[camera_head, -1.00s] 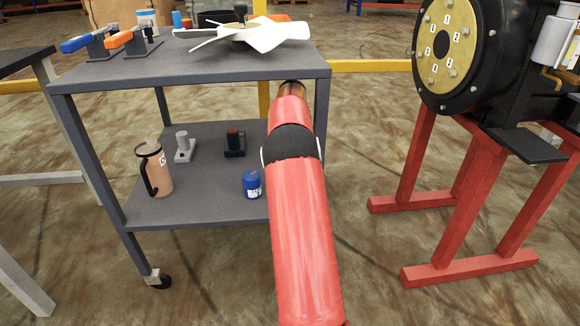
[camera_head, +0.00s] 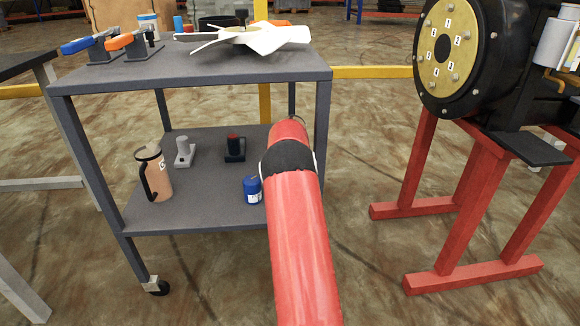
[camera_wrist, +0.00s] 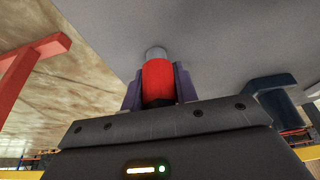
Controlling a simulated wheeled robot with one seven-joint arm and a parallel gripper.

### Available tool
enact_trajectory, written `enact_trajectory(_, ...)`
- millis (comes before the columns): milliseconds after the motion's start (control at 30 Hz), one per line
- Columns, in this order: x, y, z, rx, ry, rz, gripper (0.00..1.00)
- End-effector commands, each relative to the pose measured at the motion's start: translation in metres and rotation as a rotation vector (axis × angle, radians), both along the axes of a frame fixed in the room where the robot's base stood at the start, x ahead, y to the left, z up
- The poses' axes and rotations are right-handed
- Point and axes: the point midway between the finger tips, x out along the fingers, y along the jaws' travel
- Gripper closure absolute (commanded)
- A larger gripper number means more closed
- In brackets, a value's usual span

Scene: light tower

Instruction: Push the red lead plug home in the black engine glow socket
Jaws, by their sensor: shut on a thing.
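In the wrist view, my gripper (camera_wrist: 158,92) is shut on a red cylindrical piece (camera_wrist: 158,76), which looks like the red lead plug. A grey round end shows just beyond it, against a grey surface; I cannot tell whether it is part of the plug. In the head view, my gripper is hidden behind my red arm. On the cart's lower shelf stands a black fixture (camera_head: 235,150) with a reddish top, and a grey fixture (camera_head: 184,152) is left of it. I cannot tell whether the black fixture is the glow socket.
The grey cart (camera_head: 200,72) carries a white propeller (camera_head: 250,38) and orange and blue clamps on top. A tan mug (camera_head: 155,175) and blue jar (camera_head: 252,189) stand on its lower shelf. A black engine (camera_head: 480,60) on a red stand is at right.

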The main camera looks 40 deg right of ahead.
Motion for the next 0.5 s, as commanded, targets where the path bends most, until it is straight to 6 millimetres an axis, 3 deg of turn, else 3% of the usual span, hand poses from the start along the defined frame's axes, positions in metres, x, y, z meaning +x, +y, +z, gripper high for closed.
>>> enact_trajectory(33,-0.0002,-0.0001,-0.0030,0.001,0.001,0.000,0.94)
enact_trajectory(67,-0.0002,0.0000,-0.0032,0.001,0.001,0.000,0.70)
enact_trajectory(200,-0.0003,-0.0001,-0.0025,0.001,0.001,0.000,0.51)
enact_trajectory(500,-0.0002,-0.0001,-0.0030,0.001,0.001,0.000,0.49)
